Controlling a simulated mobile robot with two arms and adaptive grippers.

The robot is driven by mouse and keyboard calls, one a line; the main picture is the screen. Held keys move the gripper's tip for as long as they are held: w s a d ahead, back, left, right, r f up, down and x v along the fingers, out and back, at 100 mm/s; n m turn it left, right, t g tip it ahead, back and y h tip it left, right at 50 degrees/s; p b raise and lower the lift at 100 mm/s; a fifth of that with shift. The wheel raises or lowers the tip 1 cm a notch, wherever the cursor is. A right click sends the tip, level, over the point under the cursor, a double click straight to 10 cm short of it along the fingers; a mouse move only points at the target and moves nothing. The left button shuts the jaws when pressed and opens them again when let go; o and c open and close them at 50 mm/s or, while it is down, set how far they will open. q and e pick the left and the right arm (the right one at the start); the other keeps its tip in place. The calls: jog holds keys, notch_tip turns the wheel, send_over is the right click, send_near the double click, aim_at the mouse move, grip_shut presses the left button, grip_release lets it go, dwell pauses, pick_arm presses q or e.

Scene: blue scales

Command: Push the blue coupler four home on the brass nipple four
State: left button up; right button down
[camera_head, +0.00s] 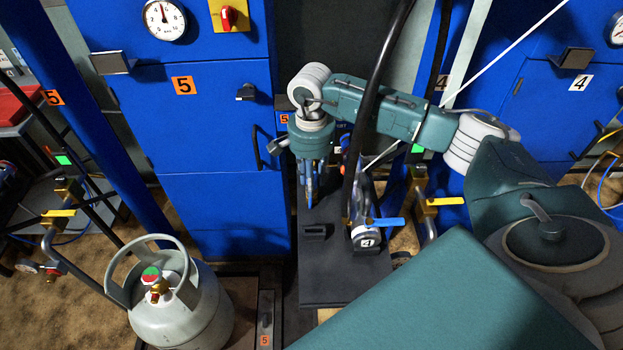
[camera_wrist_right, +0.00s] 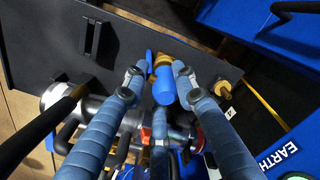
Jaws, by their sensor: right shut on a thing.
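My right gripper (camera_head: 310,200) points down over the dark plate, left of the unit labelled 4. In the right wrist view its fingers (camera_wrist_right: 158,80) are shut around the blue coupler (camera_wrist_right: 163,88). A brass part (camera_wrist_right: 164,62) shows at the coupler's far end, partly hidden by it. I cannot tell whether this is the brass nipple four, or whether a gap lies between them. A blue lever (camera_head: 384,222) lies right of the gripper in the head view. The left gripper is not in view.
The dark plate (camera_head: 320,280) carries a small black block (camera_head: 314,232). A black hose (camera_head: 372,110) passes in front of my right arm. A grey gas cylinder (camera_head: 175,310) stands at front left. Blue cabinets (camera_head: 215,130) close off the back.

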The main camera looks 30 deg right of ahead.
jog(key=shift+f, duration=0.25)
